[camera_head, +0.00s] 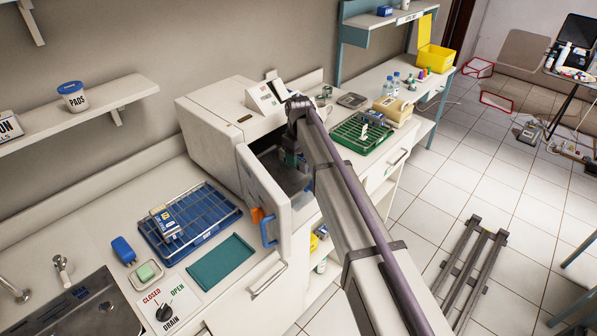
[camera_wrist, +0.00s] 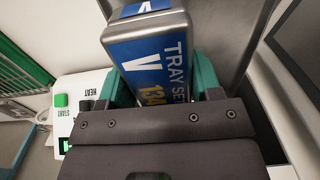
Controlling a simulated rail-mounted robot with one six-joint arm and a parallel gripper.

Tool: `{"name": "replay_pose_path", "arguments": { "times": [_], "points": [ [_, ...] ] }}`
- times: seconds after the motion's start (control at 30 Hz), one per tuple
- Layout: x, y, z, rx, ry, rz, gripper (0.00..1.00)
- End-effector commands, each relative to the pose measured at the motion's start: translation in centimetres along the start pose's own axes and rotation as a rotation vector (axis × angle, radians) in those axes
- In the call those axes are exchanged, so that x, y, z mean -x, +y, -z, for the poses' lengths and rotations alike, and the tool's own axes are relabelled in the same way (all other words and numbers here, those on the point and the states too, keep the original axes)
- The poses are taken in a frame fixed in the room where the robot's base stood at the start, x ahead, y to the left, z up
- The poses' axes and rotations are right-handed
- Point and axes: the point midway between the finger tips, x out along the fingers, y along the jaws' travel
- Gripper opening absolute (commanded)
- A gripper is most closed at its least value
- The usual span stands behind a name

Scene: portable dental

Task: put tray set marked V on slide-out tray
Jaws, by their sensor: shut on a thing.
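The tray set marked V (camera_wrist: 148,55) is a grey box with a blue label reading "V" and "TRAY SET". My gripper (camera_wrist: 165,88) is shut on it, with green fingers on both sides. In the head view my gripper (camera_head: 291,158) is at the open front of the white heating cabinet (camera_head: 212,135), mostly behind my arm. The slide-out tray (camera_head: 284,178) is a grey surface in the cabinet opening, partly hidden by the door and my arm. I cannot tell whether the tray set touches it.
The cabinet door (camera_head: 262,190) stands open, its blue handle facing the front. A blue wire rack (camera_head: 205,232) with another labelled box (camera_head: 165,222) lies on the counter at left. A green rack (camera_head: 350,140) stands right of the cabinet. A teal mat (camera_head: 220,262) lies bare.

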Motion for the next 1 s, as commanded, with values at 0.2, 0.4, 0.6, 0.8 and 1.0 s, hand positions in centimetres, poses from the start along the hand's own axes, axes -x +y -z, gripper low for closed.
{"name": "replay_pose_path", "arguments": {
  "times": [0.2,0.4,0.6,0.8,1.0],
  "points": [
    [-3.8,0.0,0.0,0.000,0.000,0.000,0.27],
    [-3.3,0.0,0.0,-0.001,0.000,0.000,0.22],
    [-3.6,0.0,0.0,-0.001,0.000,0.000,0.63],
    [-3.6,0.0,0.0,-0.001,0.000,0.000,0.82],
    [-3.6,0.0,0.0,-0.001,0.000,0.000,0.84]
  ]
}}
